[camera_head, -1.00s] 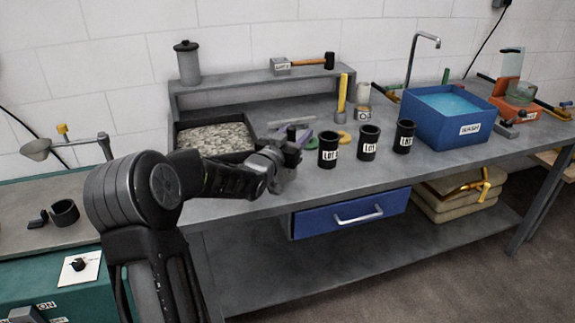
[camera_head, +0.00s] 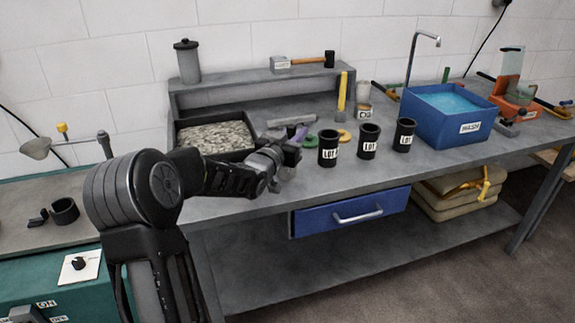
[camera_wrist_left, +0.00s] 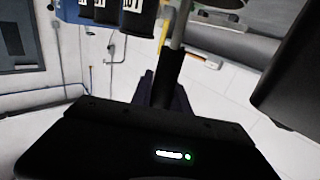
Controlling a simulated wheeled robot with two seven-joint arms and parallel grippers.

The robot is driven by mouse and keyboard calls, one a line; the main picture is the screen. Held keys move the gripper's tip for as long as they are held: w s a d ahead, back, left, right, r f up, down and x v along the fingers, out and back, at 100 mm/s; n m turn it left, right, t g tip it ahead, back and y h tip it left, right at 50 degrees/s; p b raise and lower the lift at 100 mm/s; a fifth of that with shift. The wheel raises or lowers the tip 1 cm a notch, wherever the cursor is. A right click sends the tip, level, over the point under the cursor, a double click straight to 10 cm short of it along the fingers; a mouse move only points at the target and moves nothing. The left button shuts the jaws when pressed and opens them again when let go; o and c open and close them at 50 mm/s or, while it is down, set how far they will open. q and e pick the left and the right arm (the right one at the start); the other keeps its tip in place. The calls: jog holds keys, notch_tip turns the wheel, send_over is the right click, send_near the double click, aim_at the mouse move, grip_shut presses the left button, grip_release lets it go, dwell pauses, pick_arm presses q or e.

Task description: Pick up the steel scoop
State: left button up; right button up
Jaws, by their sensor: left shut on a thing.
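My left gripper (camera_head: 290,154) is over the front of the bench, between the gravel tray and the black cups. It is shut on a slim handle. In the left wrist view the steel scoop (camera_wrist_left: 180,24) shows as a grey shaft running out of a dark grip (camera_wrist_left: 168,76) between the fingers; its far end is hard to make out. In the head view the gripper and wrist hide most of the held part. A light grey piece (camera_head: 290,121) shows just behind the gripper; I cannot tell if it belongs to the scoop. My right gripper is not in view.
A gravel tray (camera_head: 247,153) stands left of the gripper. Black labelled cups (camera_head: 328,150) stand close on its right, with a blue wash basin (camera_head: 430,125) beyond. A raised shelf (camera_head: 240,88) runs behind. A blue drawer (camera_head: 320,217) hangs below the bench top.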

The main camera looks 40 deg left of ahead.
pick_arm(q)
grip_shut()
notch_tip(320, 180, up, 10)
dwell(0.5)
dwell(0.5)
